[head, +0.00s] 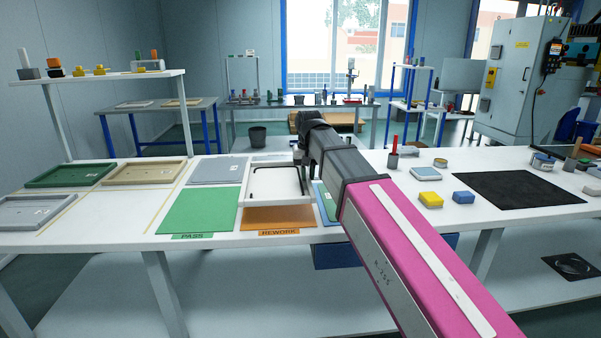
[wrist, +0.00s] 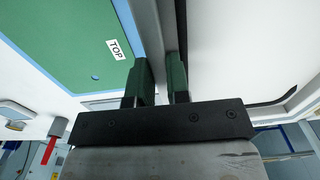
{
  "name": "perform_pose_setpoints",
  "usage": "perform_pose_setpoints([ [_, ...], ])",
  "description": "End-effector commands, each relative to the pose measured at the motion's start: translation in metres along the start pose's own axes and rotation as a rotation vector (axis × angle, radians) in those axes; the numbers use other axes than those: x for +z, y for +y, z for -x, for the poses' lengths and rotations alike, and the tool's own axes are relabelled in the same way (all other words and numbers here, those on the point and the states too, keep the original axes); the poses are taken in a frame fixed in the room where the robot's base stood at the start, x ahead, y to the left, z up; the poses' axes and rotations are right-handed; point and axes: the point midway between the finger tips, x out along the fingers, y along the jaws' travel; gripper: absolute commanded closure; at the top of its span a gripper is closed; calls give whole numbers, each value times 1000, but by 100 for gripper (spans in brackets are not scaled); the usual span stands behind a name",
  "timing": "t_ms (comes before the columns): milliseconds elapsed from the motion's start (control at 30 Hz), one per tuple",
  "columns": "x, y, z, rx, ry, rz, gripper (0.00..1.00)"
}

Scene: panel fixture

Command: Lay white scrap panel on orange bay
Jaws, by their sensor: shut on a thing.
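The white scrap panel (head: 272,183) is a shallow tray with a raised rim and a black strip inside. In the head view it covers the back part of the orange bay (head: 278,217), whose front stays visible. I cannot tell whether it touches the bay. My gripper (wrist: 163,75) is shut on the panel's grey-looking right rim, with one green finger on each side. The panel's white inside (wrist: 240,45) fills the right of the wrist view. In the head view my arm hides the fingertips.
The green PASS bay (head: 198,211) lies left of the orange one. A green panel marked TOP (wrist: 75,40) lies close beside the held rim, partly behind my arm in the head view. Yellow (head: 430,200) and blue (head: 463,197) blocks and a black mat (head: 515,188) are further right.

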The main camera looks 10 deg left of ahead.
Motion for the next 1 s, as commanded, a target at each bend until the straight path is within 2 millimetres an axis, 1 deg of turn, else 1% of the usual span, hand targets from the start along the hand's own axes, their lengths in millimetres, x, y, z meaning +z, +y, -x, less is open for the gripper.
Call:
perform_pose_setpoints([
  [300,2,0,0,-8,1,0,100],
  [467,1,0,-6,-8,1,0,100],
  [667,2,0,-22,-7,-1,0,100],
  [1000,2,0,-54,-7,0,0,100],
])
